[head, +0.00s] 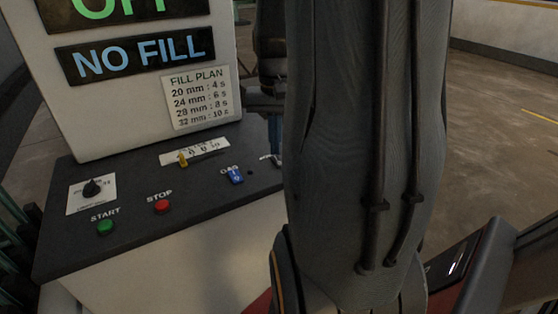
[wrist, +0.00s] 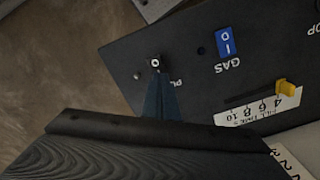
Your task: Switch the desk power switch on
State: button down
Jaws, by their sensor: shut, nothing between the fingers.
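The power switch (wrist: 155,61) is a small dark part with a white ring mark on the black desk panel (wrist: 185,62). Its label beside it is partly covered, with only a first letter or two readable. My gripper (wrist: 157,78) shows blue fingers that are shut and empty, with the tips right beside the switch. I cannot tell whether they touch it. In the head view my gripper (head: 274,148) points down at the panel's right end, partly behind my arm, and the power switch is mostly hidden there.
A blue gas switch (wrist: 226,42) and a yellow fill-time slider (wrist: 287,86) lie near the power switch. The panel also carries a red stop button (head: 162,206), a green start button (head: 105,228) and a black knob (head: 92,188). A display (head: 134,54) reads NO FILL.

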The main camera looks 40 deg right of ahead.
jog(key=shift+f+b, duration=0.3)
jog(key=shift+f, duration=0.5)
jog(key=shift+r, duration=0.2)
notch_tip(320, 180, up, 7)
jog(key=p, duration=0.6)
jog(key=shift+f+p, duration=0.15)
jog(key=shift+p, duration=0.2)
dwell(0.5)
jog(key=a+n, duration=0.1)
jog(key=a, duration=0.3)
jog(key=a+n+p, duration=0.1)
jog(key=a, duration=0.2)
jog(key=w+a+n+t, duration=0.1)
jog(key=a, duration=0.3)
jog(key=shift+a+f+n, duration=0.2)
jog(key=shift+a+n, duration=0.15)
jog(key=shift+n, duration=0.05)
jog(key=s+a+n+p, duration=0.1)
jog(key=a+n, duration=0.1)
jog(key=a, duration=0.4)
jog(key=s+a+f+n+t, duration=0.1)
jog(key=s+a+n, duration=0.1)
jog(key=a, duration=0.4)
jog(key=shift+s+a+n+p, duration=0.2)
jog(key=shift+s+n+p, duration=0.05)
jog(key=shift+n+p, duration=0.15)
